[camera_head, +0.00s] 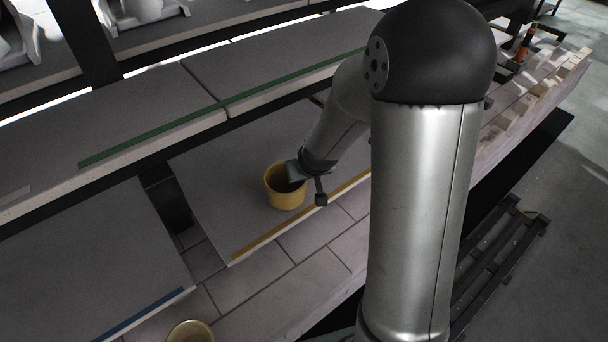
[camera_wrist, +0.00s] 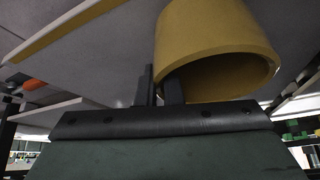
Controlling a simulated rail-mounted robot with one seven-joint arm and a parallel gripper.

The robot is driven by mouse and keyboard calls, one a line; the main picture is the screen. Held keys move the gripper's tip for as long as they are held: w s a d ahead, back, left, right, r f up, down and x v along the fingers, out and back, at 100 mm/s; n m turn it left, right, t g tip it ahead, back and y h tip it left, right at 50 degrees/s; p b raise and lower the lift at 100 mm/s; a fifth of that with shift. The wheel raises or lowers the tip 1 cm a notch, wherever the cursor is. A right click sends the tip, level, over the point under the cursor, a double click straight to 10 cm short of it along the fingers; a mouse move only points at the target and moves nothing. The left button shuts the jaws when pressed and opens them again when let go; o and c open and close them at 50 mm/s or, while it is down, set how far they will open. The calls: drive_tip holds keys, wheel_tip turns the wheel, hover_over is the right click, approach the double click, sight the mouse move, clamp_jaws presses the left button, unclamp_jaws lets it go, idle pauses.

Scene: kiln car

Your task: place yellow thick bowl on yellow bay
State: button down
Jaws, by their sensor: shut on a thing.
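The yellow thick bowl (camera_head: 284,190) is upright over the slab with the yellow edge strip, the yellow bay (camera_head: 229,215). It sits left of the arm, near the strip; whether it touches the slab is hard to tell. My gripper (camera_head: 297,173) is at the bowl's right rim, shut on its wall. In the wrist view the bowl (camera_wrist: 215,35) fills the upper right, and my gripper's fingers (camera_wrist: 160,88) pinch its wall. The yellow strip (camera_wrist: 62,30) runs at upper left there. The fingertips are partly hidden by the bowl.
A shelf with a green strip (camera_head: 190,128) lies above and behind. A slab with a blue strip (camera_head: 140,314) is at lower left. Another yellowish bowl (camera_head: 190,331) stands at the bottom edge. A dark post (camera_head: 170,205) stands between the slabs. Most of the yellow bay is bare.

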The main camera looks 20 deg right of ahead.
drive_tip(key=shift+f, duration=0.15)
drive_tip(key=c, duration=1.5)
unclamp_jaws()
drive_tip(key=shift+c, duration=0.2)
drive_tip(key=shift+s+r, duration=0.1)
drive_tip(key=shift+r, duration=0.45)
drive_tip(key=p+v, duration=0.3)
drive_tip(key=v, duration=0.8)
drive_tip(key=s+a+r+g, duration=0.1)
drive_tip(key=s+g, duration=0.5)
drive_tip(key=s, duration=1.3)
drive_tip(key=shift+s+a+r+m, duration=0.2)
drive_tip(key=shift+r+m, duration=0.1)
drive_tip(key=shift+r, duration=0.45)
